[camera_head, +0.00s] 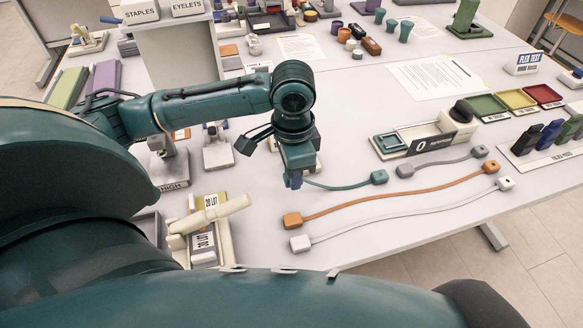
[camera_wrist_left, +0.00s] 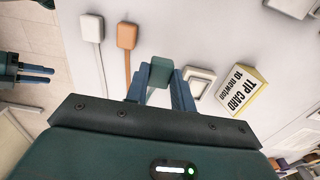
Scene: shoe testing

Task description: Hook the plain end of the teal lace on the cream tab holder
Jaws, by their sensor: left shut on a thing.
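The teal lace (camera_head: 345,187) runs right from my left gripper (camera_head: 293,182) to a dark-marked teal tab (camera_head: 379,177) on the table. My left gripper is shut on the lace's other tab (camera_wrist_left: 160,73), which shows between the fingers in the left wrist view. A cream holder-like body (camera_head: 459,117) with a dark knob stands at the right end of a long device. Another cream piece (camera_head: 222,213) lies beside the 20 LGT labels. I cannot tell which is the tab holder. My right gripper (camera_wrist_left: 38,74) seems to show at the left wrist view's edge, fingers apart and empty.
Orange (camera_head: 390,195), white (camera_head: 400,215) and grey (camera_head: 440,163) laces lie right of my gripper. Coloured trays (camera_head: 520,99) are at the right. The front right table is clear.

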